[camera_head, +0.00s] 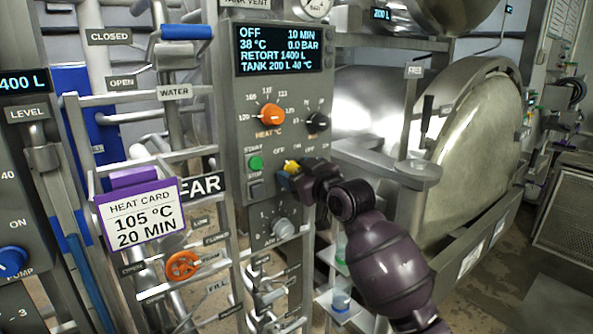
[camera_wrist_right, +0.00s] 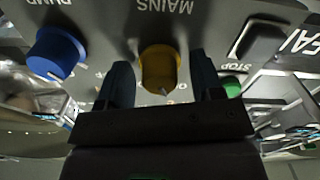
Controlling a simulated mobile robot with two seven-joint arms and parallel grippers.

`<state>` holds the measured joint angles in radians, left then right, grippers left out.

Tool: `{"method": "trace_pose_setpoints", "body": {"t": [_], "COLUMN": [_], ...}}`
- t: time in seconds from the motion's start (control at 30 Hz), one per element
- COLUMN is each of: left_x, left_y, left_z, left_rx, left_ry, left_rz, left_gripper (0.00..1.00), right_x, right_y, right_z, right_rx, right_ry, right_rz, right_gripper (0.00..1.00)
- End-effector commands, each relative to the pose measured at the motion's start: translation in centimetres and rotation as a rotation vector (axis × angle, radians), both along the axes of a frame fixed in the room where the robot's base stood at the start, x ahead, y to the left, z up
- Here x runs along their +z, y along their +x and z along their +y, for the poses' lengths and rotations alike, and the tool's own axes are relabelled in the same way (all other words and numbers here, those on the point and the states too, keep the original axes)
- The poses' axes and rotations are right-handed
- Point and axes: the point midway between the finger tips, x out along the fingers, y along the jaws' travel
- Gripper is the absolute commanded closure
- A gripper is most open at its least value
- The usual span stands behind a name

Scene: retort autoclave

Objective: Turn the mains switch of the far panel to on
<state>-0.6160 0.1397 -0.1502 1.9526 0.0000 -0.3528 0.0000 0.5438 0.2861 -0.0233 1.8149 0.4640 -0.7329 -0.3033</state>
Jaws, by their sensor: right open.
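The far panel (camera_head: 240,105) is a grey upright box beside a FAR sign (camera_head: 201,185); its display (camera_head: 280,50) reads OFF. The mains switch (camera_head: 291,165) is a yellow knob low on it, partly covered by my right gripper (camera_head: 294,177). In the right wrist view, the yellow knob (camera_wrist_right: 158,70) under the word MAINS sits between the two dark fingers of my right gripper (camera_wrist_right: 161,78), one on each side. The fingers are apart; whether either touches the knob I cannot tell. The knob's exact setting is unclear. My left gripper is not in view.
A green start button (camera_head: 255,162) and a stop button (camera_head: 255,188) sit left of the switch. An orange heat knob (camera_head: 271,114) and a black knob (camera_head: 317,122) are above. A blue pump knob (camera_wrist_right: 56,52) is close by in the wrist view.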

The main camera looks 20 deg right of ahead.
Motion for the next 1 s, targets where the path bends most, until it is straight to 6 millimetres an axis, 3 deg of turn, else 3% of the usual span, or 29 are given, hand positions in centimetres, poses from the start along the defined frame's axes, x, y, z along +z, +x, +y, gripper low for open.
{"method": "trace_pose_setpoints", "body": {"t": [0.3,0.63,1.0], "left_x": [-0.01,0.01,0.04], "left_y": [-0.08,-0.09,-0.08], "left_z": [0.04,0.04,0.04], "left_rx": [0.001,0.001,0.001], "left_ry": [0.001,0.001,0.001], "left_rz": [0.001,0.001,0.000], "left_gripper": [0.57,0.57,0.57], "right_x": [-0.03,-0.03,-0.03], "right_y": [0.16,0.14,0.14], "right_z": [0.07,0.05,0.06], "right_rx": [0.000,0.000,0.000], "right_ry": [0.000,0.000,0.070], "right_rz": [0.000,0.000,0.025], "right_gripper": [0.41,0.89,0.89]}}
